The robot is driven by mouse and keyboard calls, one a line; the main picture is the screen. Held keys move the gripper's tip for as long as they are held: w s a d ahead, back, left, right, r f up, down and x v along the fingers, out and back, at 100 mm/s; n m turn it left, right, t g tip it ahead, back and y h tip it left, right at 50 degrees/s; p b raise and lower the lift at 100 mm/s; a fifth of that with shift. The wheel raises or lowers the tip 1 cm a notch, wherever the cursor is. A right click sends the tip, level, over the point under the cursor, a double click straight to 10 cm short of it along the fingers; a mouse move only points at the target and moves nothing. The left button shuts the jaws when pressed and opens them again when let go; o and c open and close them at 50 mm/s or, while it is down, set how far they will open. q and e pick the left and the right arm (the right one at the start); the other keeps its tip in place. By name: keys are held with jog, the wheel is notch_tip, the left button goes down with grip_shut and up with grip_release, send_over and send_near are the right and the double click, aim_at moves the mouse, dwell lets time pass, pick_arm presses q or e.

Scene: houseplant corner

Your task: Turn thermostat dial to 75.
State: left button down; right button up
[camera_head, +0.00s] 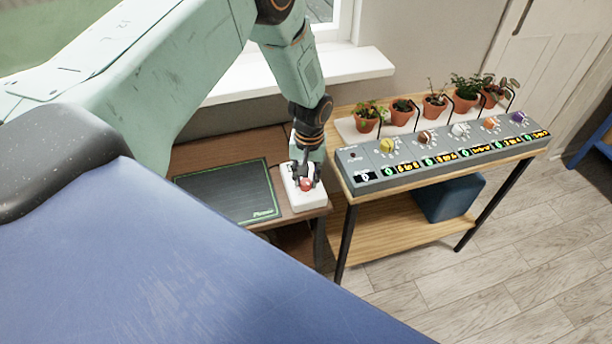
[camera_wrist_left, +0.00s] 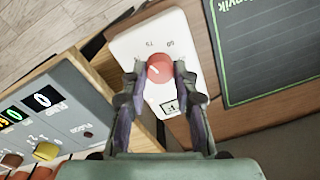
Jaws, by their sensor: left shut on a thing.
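The thermostat is a white box (camera_head: 293,196) at the right edge of the brown desk, beside the green-edged mat. It also shows in the left wrist view (camera_wrist_left: 176,28). Its red dial (camera_wrist_left: 160,67) has a pale pointer mark and sits between printed numbers and a small display (camera_wrist_left: 171,107); the display reading is too small to tell. In the head view the dial (camera_head: 306,185) shows under my left gripper (camera_head: 304,180). My left gripper (camera_wrist_left: 158,76) is shut on the dial, one finger on each side. My right gripper is not in view.
A dark mat (camera_head: 228,190) lies left of the thermostat. To the right, a wooden table (camera_head: 400,210) bears a grey control panel (camera_head: 440,165) with coloured knobs and displays, and several potted plants (camera_head: 435,103) behind it. A window sill (camera_head: 345,65) is behind.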

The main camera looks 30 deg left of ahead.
aim_at(308, 183)
pick_arm(q)
jog(key=shift+s+f+m, duration=0.1)
jog(key=shift+m, duration=0.9)
jog(key=shift+s+f+m, duration=0.1)
jog(key=shift+m, duration=0.9)
jog(key=c, duration=1.4)
grip_release()
jog(key=o, duration=0.4)
jog(key=shift+w, duration=0.2)
jog(key=shift+r, duration=0.1)
jog(key=shift+r, duration=0.15)
jog(key=r, duration=1.1)
jog(key=shift+d+r, duration=0.25)
jog(key=shift+r, duration=0.1)
